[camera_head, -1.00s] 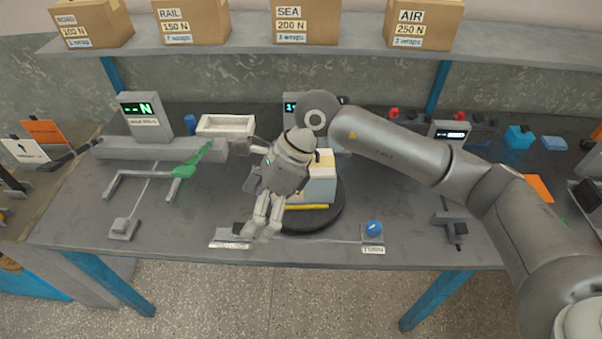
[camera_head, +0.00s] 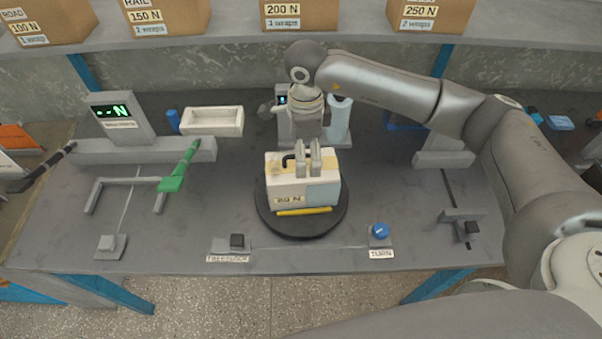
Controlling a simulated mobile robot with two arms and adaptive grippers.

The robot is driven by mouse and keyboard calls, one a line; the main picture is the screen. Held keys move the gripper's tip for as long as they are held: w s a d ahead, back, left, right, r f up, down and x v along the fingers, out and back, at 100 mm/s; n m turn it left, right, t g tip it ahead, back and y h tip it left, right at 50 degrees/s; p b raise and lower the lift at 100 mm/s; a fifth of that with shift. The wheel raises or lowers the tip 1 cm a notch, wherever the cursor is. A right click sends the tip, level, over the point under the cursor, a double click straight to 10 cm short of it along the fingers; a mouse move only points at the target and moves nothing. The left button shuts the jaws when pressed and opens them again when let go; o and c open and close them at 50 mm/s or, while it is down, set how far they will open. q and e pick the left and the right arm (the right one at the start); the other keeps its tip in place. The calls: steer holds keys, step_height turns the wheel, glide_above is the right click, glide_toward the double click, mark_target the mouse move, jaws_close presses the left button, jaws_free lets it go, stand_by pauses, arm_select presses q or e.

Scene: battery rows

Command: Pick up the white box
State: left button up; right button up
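A white box (camera_head: 288,191) labelled "80 N" sits on the round black turntable (camera_head: 264,220) at the middle of the table. It has a tan patch on top and a pale blue-grey right part. My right gripper (camera_head: 314,160) points down at the top of the box, its fingers at or just above the top face. I cannot tell whether they touch the box or how far apart they are. My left gripper is not in view.
A yellow bar (camera_head: 304,211) lies at the turntable's front. A blue knob (camera_head: 379,231) and a black button (camera_head: 237,240) are at the table's front edge. A white tray (camera_head: 212,130) and a green-handled lever (camera_head: 172,184) are to the left. Cardboard boxes (camera_head: 294,15) line the shelf.

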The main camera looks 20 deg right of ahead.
steer(key=shift+f, duration=0.75)
steer(key=shift+w+a+f+p, duration=0.1)
steer(key=shift+w+f+p, duration=0.05)
steer(key=shift+f+p, duration=0.25)
step_height(320, 180, down, 4)
steer(key=shift+w+p, duration=0.15)
steer(key=shift+p, duration=0.95)
steer(key=shift+f, duration=0.25)
steer(key=c, duration=1.8)
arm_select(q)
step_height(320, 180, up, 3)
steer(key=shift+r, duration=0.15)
arm_select(e)
steer(key=shift+w+a+r, duration=0.1)
steer(key=shift+w, duration=0.05)
steer(key=shift+c, duration=0.3)
